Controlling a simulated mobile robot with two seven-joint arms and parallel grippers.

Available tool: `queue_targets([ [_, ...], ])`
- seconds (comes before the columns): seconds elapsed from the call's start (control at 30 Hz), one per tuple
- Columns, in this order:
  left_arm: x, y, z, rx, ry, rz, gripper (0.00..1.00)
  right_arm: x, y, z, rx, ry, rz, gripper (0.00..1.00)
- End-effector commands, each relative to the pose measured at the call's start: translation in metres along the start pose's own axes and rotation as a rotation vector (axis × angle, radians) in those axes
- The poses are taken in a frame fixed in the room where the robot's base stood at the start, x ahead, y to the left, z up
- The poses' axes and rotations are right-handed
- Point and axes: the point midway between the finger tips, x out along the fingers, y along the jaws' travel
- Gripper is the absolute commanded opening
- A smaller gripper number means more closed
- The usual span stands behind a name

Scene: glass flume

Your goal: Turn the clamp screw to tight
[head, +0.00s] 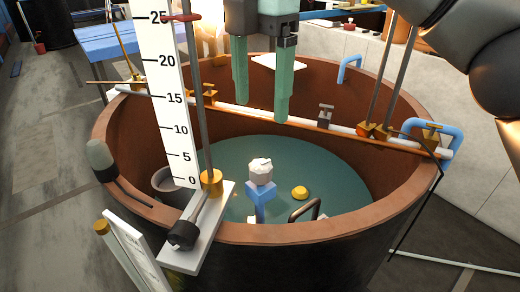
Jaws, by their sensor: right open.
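Several small screws with cross handles show, and I cannot tell which one is the clamp screw. A grey one (325,114) stands on the rail (230,112) across the tub. A brass one (433,131) sits at the rail's right end. A red cross handle (181,17) is on the upright rod beside the scale. My right gripper (262,112) points down with its two green fingers apart and nothing between them. Its fingertips are near the rail, left of the grey screw; I cannot tell whether they touch it. My left gripper is not in view.
The round brown tub (330,232) holds water, with a white knob on a blue post (260,185) and a yellow float (300,193). A white numbered scale (165,100) stands at the left. Two thin rods (393,80) rise at the right.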

Motion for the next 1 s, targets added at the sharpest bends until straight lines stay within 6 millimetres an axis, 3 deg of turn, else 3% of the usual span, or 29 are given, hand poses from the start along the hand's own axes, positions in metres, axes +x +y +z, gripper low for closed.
queue_targets([
  [0.3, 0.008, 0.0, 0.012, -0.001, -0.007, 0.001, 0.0, 0.065, -0.001, 0.001, 0.0, 0.001, -0.002, 0.77],
  [0.5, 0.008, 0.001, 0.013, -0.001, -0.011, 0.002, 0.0, 0.097, 0.0, 0.0, 0.001, 0.001, 0.0, 0.77],
  [0.7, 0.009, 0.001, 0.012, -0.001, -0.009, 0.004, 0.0, 0.112, 0.0, 0.0, 0.001, 0.001, 0.001, 0.77],
  [1.0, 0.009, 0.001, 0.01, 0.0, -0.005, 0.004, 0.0, 0.114, 0.0, 0.0, 0.002, 0.001, 0.002, 0.77],
])
